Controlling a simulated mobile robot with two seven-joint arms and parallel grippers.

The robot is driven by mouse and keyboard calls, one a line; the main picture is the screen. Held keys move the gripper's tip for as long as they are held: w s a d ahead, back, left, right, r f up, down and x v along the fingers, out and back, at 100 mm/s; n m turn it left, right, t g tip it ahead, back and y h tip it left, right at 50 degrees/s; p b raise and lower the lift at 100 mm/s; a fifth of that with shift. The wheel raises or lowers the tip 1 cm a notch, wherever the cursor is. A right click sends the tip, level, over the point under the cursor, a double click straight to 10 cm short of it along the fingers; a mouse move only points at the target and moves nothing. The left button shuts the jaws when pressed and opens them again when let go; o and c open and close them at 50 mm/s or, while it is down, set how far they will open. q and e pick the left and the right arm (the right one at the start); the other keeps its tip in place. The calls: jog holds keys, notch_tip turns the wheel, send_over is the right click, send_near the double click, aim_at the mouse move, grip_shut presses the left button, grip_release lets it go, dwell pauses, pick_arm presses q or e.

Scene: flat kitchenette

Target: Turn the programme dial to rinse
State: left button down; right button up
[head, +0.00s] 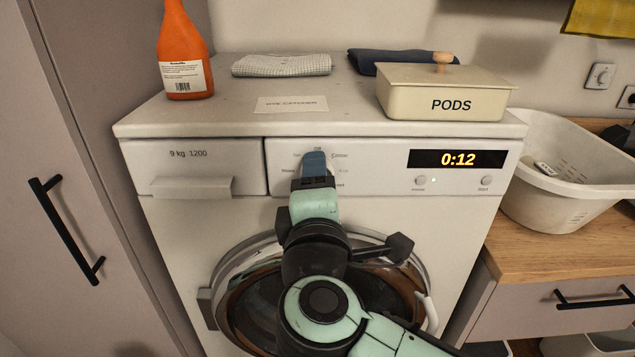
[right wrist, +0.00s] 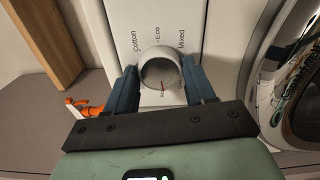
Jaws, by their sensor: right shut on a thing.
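The programme dial (right wrist: 160,66) is a round pale knob on the washing machine's white front panel. In the right wrist view its red mark points down the picture, away from the printed words Cotton, Eco and Mixed. My right gripper (right wrist: 159,72) is shut on the dial, with one blue finger on each side of it. In the head view my right gripper (head: 315,164) hides the dial, and the small labels around it are partly covered and too blurred to read surely. My left gripper is not in view.
The washing machine (head: 220,120) has a display (head: 457,159) reading 0:12 and two small buttons. An orange bottle (head: 185,50), folded cloths and a PODS box (head: 440,95) stand on top. A white basket (head: 560,180) is on the right counter. The round door (head: 250,290) is below my gripper.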

jog(key=shift+m, duration=0.7)
jog(key=o, duration=1)
jog(key=shift+o, duration=0.2)
jog(key=shift+s, duration=0.15)
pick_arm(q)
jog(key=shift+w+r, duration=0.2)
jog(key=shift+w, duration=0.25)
pick_arm(e)
jog(key=s, duration=1.3)
